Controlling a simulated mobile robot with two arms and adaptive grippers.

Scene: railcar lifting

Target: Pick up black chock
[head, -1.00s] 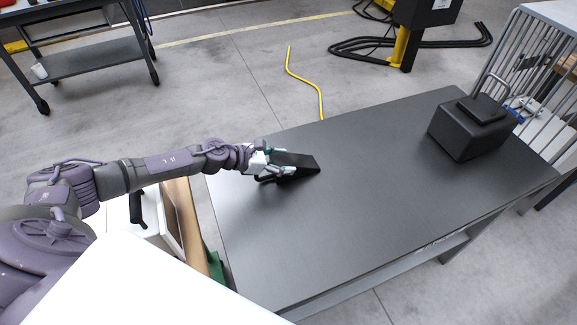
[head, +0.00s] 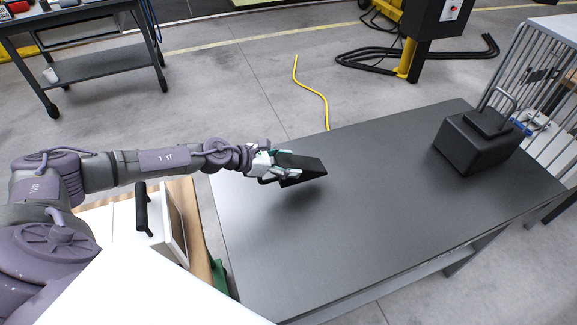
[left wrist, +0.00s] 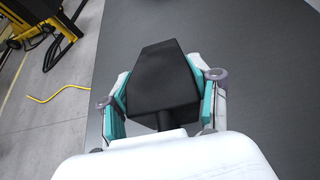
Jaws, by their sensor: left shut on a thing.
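The black chock (head: 308,169) is a dark wedge held above the left end of the grey table (head: 350,235), with its shadow on the tabletop below and apart from it. My left gripper (head: 279,166) is shut on it. In the left wrist view the chock (left wrist: 162,80) sits between the two teal-padded fingers of my left gripper (left wrist: 160,100), with its narrower end pointing away. My right gripper is not in view.
A black box with a handle (head: 474,142) stands at the table's right end. A metal barred rack (head: 535,85) is beyond it. A yellow hose (head: 312,90) lies on the floor behind the table. The tabletop's middle is clear.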

